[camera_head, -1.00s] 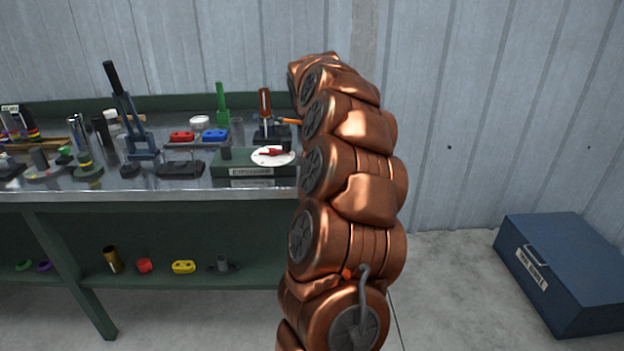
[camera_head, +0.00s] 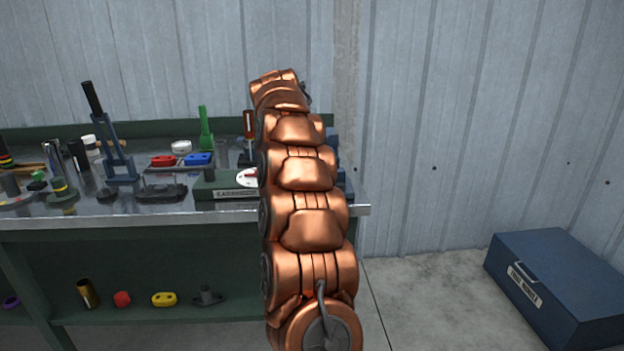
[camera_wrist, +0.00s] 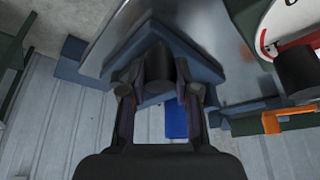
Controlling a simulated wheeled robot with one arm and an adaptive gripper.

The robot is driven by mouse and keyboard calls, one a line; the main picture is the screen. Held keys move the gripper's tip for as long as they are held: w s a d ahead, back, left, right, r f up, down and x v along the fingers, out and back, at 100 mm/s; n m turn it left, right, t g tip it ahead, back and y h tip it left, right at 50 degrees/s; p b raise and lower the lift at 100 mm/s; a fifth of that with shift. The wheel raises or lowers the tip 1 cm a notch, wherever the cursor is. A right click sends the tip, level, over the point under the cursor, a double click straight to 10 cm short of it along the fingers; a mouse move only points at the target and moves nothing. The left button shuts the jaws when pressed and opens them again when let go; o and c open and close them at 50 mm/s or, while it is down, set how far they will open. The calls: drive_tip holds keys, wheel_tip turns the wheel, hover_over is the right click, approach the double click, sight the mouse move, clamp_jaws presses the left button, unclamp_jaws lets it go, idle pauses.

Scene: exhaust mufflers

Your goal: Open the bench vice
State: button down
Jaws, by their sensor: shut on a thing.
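The blue bench vice is mostly hidden behind my arm in the head view; blue parts (camera_head: 333,143) that look like it show at the arm's right edge, on the bench's right end. In the wrist view a blue body (camera_wrist: 207,70) fills the upper middle, with a dark round knob or handle (camera_wrist: 160,62) in front of it. My gripper (camera_wrist: 160,88) has a finger on each side of this dark part and is shut on it. Which part of the vice it is, and how wide the vice jaws stand, I cannot tell.
The metal-topped bench (camera_head: 215,216) holds several tools left of my arm, including a green box (camera_head: 210,187). An orange piece (camera_wrist: 290,118) and a white round plate (camera_wrist: 292,18) lie right in the wrist view. A blue chest (camera_head: 560,290) stands on the floor at right.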

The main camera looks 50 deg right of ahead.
drive_tip(key=shift+d+r, duration=0.1)
idle(0.3)
drive_tip(key=c, duration=0.8)
unclamp_jaws()
drive_tip(key=shift+c, duration=0.2)
drive_tip(key=v, duration=0.7)
drive_tip(key=shift+r, duration=0.15)
